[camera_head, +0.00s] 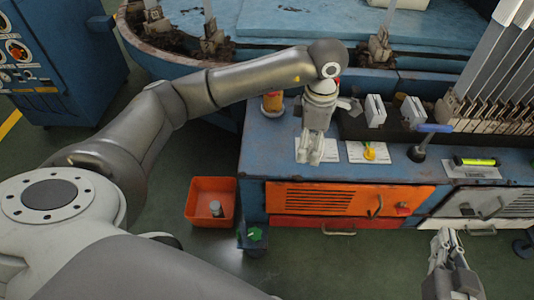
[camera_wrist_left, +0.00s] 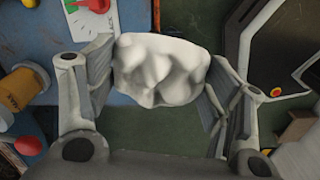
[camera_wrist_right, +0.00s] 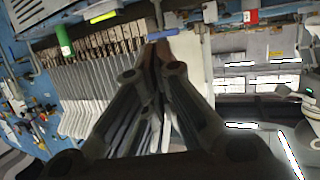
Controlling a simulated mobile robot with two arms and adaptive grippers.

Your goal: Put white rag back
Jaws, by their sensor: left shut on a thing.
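The white rag (camera_wrist_left: 165,70) is bunched between the two fingers of my left gripper (camera_wrist_left: 160,85) in the left wrist view. The fingers touch it on both sides. In the head view my left gripper (camera_head: 316,150) is over the front left part of the blue workbench (camera_head: 262,150), and the rag is hard to make out there. My right gripper (camera_head: 443,243) is lower right, in front of the bench drawers. In the right wrist view its fingers (camera_wrist_right: 158,45) come together with nothing seen between them.
A yellow-orange pot (camera_head: 272,102) stands behind my left gripper. White cards (camera_head: 355,152), one bearing a yellow item (camera_head: 370,151), lie on the bench. An orange bin (camera_head: 207,182) sits on the floor at left. An orange drawer (camera_head: 340,197) fronts the bench. A blue-handled tool (camera_head: 432,128) stands further right.

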